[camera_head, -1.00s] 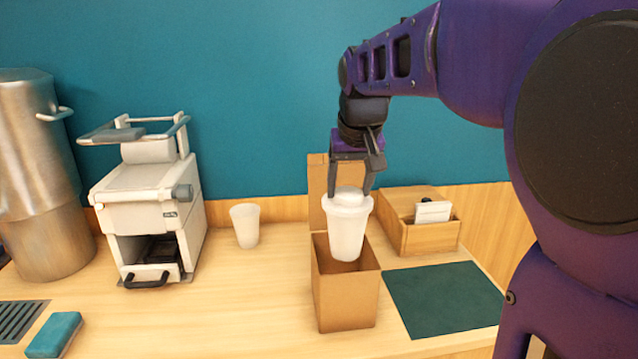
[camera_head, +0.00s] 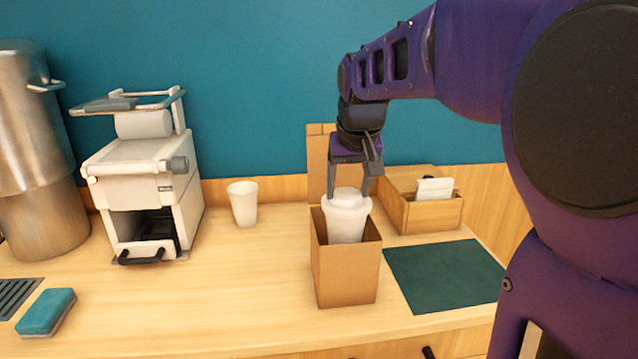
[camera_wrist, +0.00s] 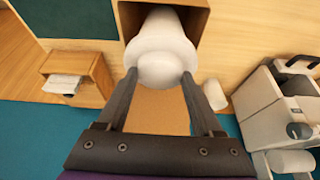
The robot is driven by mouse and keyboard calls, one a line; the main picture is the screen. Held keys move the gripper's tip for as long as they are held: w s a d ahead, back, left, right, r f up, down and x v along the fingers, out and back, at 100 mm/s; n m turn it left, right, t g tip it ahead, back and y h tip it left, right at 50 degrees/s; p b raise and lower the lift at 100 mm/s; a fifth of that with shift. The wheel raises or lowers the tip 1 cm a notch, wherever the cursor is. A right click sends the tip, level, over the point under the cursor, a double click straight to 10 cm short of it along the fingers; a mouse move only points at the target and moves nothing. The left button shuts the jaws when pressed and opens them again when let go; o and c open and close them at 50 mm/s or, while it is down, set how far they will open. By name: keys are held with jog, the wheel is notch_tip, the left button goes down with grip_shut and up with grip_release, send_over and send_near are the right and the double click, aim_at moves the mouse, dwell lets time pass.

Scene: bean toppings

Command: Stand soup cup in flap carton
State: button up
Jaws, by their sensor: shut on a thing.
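The soup cup (camera_head: 346,222) is white with a white lid and hangs upright, its lower part inside the flap carton. The flap carton (camera_head: 345,280) is an open brown box with its flap raised at the back. My gripper (camera_head: 350,192) is shut on the cup near its lid, above the carton opening. In the wrist view, the fingertips (camera_wrist: 160,78) press both sides of the cup (camera_wrist: 162,45), and the carton (camera_wrist: 194,22) surrounds its lower part. The cup's bottom is hidden by the carton's front wall, so I cannot tell if it touches the floor.
A second white cup (camera_head: 243,204) stands to the left of the carton. A wooden box with a white card (camera_head: 432,212) and a dark green mat (camera_head: 445,273) lie to the right. A white machine (camera_head: 145,195), a metal urn (camera_head: 35,150) and a blue sponge (camera_head: 46,312) are at left.

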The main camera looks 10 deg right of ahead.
aim_at(348, 205)
jog(key=shift+f, duration=2.4)
jog(key=o, duration=1)
notch_tip(348, 205, up, 12)
jog(key=p, duration=0.9)
